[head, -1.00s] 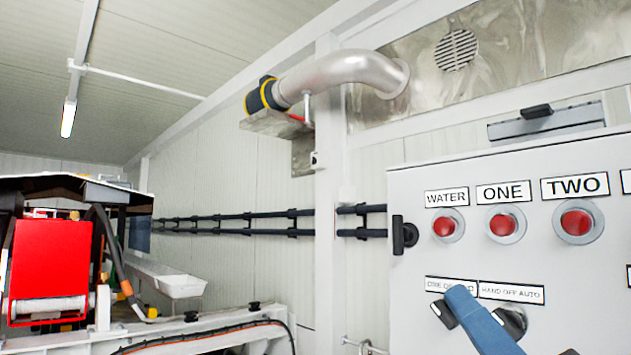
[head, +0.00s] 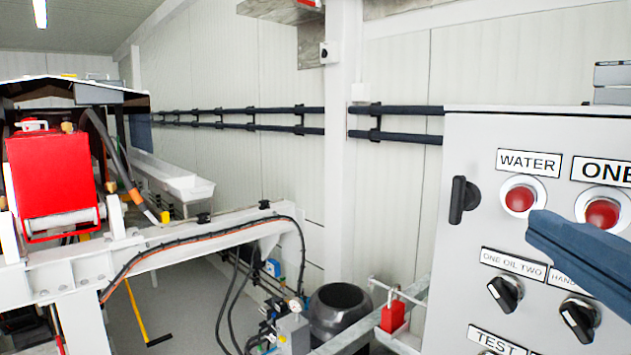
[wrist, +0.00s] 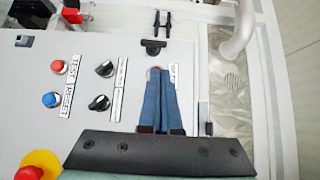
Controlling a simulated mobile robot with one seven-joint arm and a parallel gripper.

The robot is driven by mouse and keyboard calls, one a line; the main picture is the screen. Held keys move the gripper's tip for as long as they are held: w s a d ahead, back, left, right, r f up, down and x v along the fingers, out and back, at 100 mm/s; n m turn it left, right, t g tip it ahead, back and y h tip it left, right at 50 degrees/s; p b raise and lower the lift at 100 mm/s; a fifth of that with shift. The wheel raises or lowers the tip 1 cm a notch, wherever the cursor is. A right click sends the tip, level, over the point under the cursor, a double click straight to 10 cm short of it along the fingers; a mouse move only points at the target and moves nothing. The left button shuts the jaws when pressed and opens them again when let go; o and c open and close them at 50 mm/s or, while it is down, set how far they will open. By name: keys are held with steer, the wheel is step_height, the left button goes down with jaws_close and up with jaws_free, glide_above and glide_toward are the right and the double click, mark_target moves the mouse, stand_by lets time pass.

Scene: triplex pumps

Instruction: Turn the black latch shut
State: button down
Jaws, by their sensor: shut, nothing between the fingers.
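The black latch (head: 463,199) is at the left edge of the grey control panel (head: 450,290), left of the red WATER button (head: 520,197). Its long part stands upright in the head view. My gripper (head: 540,228) is blue and shut, with nothing in it. The fingers hide most of a red button there.
Black selector knobs (head: 505,292) stick out below the red buttons. Black pipes (head: 400,109) run along the wall left of the panel. A white frame (head: 160,255) with a red unit (head: 55,175) stands at left.

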steer(key=shift+w, duration=0.1)
steer(key=p, duration=1)
glide_toward(457, 200)
steer(key=w+d+r, duration=0.2)
steer(key=w, duration=0.3)
steer(key=w+f, duration=0.1)
steer(key=shift+w+d+p, duration=0.1)
steer(key=shift+w+p, duration=0.2)
steer(key=shift+p, duration=0.05)
steer(key=shift+w+r+p, duration=0.1)
steer(key=shift+r+p, duration=0.05)
steer(key=shift+p, duration=0.15)
steer(key=shift+r+p, duration=0.1)
steer(key=shift+p, duration=0.2)
steer(key=shift+n+g+p, duration=0.3)
steer(key=shift+p, duration=0.05)
steer(key=shift+r, duration=0.1)
